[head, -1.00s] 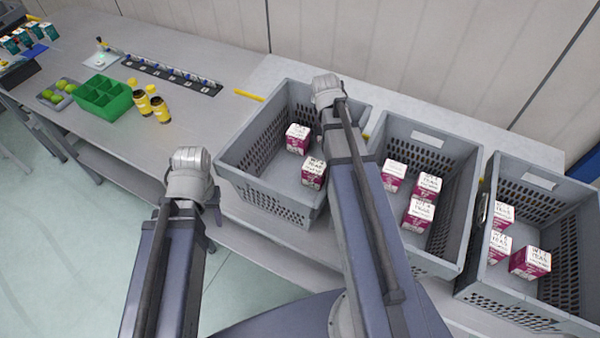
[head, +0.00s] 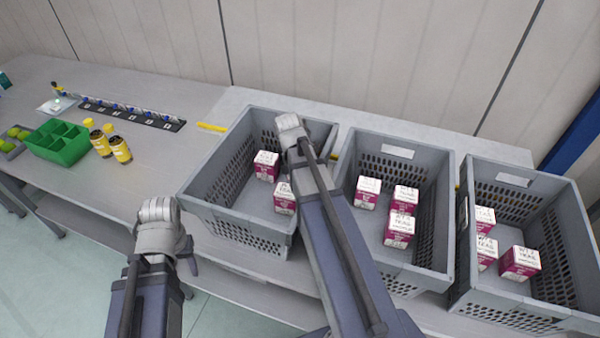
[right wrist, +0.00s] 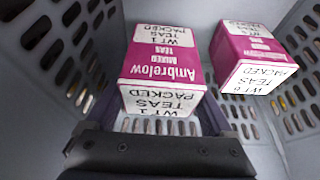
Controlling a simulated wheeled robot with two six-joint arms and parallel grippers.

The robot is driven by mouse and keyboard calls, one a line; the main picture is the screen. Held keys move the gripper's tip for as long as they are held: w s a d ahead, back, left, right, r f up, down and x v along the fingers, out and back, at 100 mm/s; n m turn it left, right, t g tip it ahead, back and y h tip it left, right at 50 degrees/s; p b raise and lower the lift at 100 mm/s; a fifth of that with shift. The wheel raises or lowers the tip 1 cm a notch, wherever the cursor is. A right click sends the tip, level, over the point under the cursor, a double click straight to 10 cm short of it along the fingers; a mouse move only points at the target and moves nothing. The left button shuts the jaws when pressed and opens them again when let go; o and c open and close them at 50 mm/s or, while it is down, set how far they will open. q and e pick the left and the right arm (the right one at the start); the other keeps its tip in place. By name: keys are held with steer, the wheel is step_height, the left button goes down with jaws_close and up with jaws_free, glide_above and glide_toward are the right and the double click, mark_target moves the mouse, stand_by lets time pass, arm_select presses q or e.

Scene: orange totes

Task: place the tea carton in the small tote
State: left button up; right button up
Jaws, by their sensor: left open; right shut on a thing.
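My right gripper (right wrist: 160,112) is shut on a white-and-magenta tea carton (right wrist: 163,62), seen close up in the right wrist view with a second carton (right wrist: 252,55) beside it. In the head view the right arm reaches over the left grey tote (head: 212,213), its fingers hidden. That tote holds two visible tea cartons, one farther back (head: 266,165) and one nearer (head: 285,198) beside the arm; I cannot tell which is held. My left gripper (head: 188,264) is open, low in front of the bench and left of the totes. No tote looks clearly smaller.
A middle grey tote (head: 440,255) and a right grey tote (head: 572,240) each hold several tea cartons. A green divided bin (head: 60,143), yellow-lidded jars (head: 110,147) and a dark strip rack (head: 130,114) stand on the bench at left.

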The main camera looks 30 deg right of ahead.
steer(key=shift+f+b, duration=1.6)
steer(key=shift+f, duration=0.2)
steer(key=shift+f, duration=0.25)
steer(key=o, duration=1.3)
steer(key=shift+r, duration=0.1)
steer(key=shift+p+v, duration=0.6)
steer(key=shift+v, duration=0.2)
steer(key=p+v, duration=1)
steer(key=shift+r, duration=0.35)
